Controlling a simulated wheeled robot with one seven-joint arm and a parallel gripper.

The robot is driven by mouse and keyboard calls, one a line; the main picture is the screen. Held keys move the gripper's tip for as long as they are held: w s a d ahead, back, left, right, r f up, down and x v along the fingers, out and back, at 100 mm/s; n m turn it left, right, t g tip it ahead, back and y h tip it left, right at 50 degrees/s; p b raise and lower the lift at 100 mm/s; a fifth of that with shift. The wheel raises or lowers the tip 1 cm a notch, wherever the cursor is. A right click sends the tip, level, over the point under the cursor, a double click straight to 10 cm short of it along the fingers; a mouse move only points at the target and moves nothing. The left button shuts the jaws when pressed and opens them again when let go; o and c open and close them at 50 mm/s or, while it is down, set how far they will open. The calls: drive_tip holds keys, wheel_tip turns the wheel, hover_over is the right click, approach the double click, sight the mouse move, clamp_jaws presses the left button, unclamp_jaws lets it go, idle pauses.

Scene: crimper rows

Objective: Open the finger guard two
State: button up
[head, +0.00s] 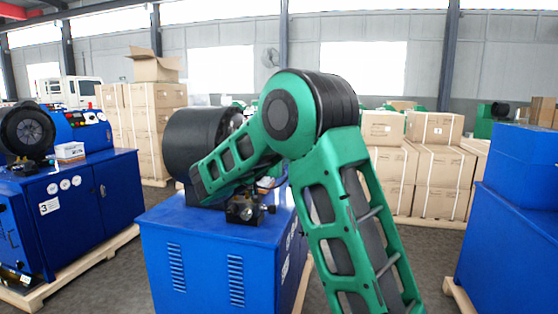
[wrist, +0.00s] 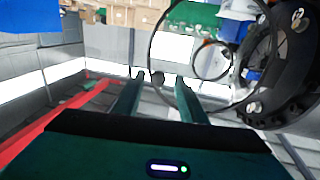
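The middle crimper has a blue cabinet (head: 215,262) and a black round head (head: 192,140); my green arm crosses in front of it. In the wrist view a thin dark ring (wrist: 151,48), which looks like the finger guard, stands beside the black crimper head (wrist: 292,75). A small dark knob (wrist: 157,77) sits near the ring's edge. My gripper (wrist: 160,78) is open, with the knob between its fingertips; I see a gap on both sides and cannot tell the depth. In the head view the gripper and guard are hidden behind the arm and head.
Another blue crimper (head: 75,205) stands at the left and blue cabinets (head: 515,235) at the right. Stacked cartons (head: 435,170) on pallets stand behind. Grey floor shows between the left and middle machines.

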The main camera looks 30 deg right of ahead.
drive_tip(key=shift+s, duration=0.1)
drive_tip(key=v, duration=1)
drive_tip(key=shift+a, duration=0.3)
drive_tip(key=shift+s, duration=0.1)
drive_tip(key=s+d+f+g+y, duration=0.35)
drive_tip(key=s+d+f, duration=0.3)
drive_tip(key=s, duration=0.25)
drive_tip(key=s+d+f+g+y, duration=0.35)
drive_tip(key=s+d+f, duration=0.3)
drive_tip(key=s, duration=0.35)
drive_tip(key=s+a+f+n+g+y, duration=0.1)
drive_tip(key=s+a+f+y, duration=0.1)
drive_tip(key=s, duration=0.6)
drive_tip(key=s+a+f+n+g+y, duration=0.1)
drive_tip(key=s+a+f+n+y, duration=0.1)
drive_tip(key=s+a, duration=0.3)
drive_tip(key=s+a+f+n+g+y, duration=0.1)
drive_tip(key=s+a+f+y, duration=0.3)
drive_tip(key=s, duration=0.7)
drive_tip(key=shift+f+n, duration=0.25)
drive_tip(key=shift+n, duration=0.05)
